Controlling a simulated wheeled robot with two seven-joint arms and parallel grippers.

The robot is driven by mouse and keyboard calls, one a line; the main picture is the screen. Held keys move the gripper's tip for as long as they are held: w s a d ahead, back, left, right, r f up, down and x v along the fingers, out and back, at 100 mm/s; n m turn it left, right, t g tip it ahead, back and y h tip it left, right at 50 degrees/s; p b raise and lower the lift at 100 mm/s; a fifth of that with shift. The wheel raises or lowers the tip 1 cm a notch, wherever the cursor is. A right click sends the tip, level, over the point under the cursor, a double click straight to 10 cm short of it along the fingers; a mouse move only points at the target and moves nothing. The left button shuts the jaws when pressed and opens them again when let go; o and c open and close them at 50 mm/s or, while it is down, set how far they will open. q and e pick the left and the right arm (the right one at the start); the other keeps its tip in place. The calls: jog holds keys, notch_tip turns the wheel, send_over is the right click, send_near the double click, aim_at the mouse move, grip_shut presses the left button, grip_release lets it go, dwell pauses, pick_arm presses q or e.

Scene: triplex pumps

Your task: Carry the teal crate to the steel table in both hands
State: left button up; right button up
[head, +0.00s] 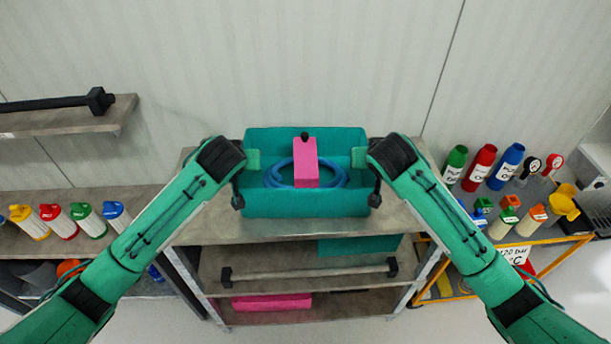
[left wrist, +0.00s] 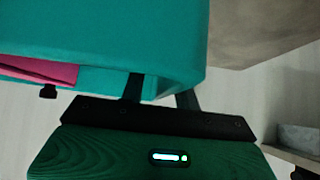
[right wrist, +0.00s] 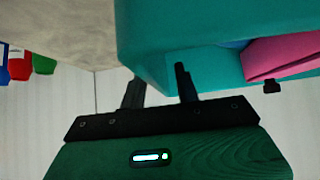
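The teal crate (head: 300,205) is upright over the grey top of a steel-framed rack (head: 400,222). Inside it are a coiled blue hose (head: 278,175) and a pink block (head: 305,165) with a black knob. My left gripper (head: 238,192) is at the crate's left end. In the left wrist view its fingers (left wrist: 160,95) straddle the crate's end wall, close together. My right gripper (head: 374,192) is at the right end. In the right wrist view its fingers (right wrist: 158,90) straddle that wall likewise. The crate's underside is hidden, so I cannot tell whether it touches the top.
The rack's lower shelves hold a black-ended bar (head: 310,272), a teal piece (head: 360,246) and a pink piece (head: 272,302). A left shelf carries several coloured bottles (head: 60,222). A yellow-framed cart (head: 540,245) with bottles stands at right. A wall closes the back.

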pick_arm(q)
jog(key=shift+w+f, duration=0.25)
pick_arm(e)
jog(key=shift+w+f, duration=0.2)
jog(key=shift+f, duration=0.05)
pick_arm(q)
jog(key=shift+c, duration=0.2)
pick_arm(e)
jog(key=shift+c, duration=0.2)
pick_arm(q)
grip_shut()
pick_arm(e)
grip_shut()
dwell(0.3)
pick_arm(q)
jog(key=shift+r, duration=0.1)
pick_arm(e)
jog(key=shift+r, duration=0.15)
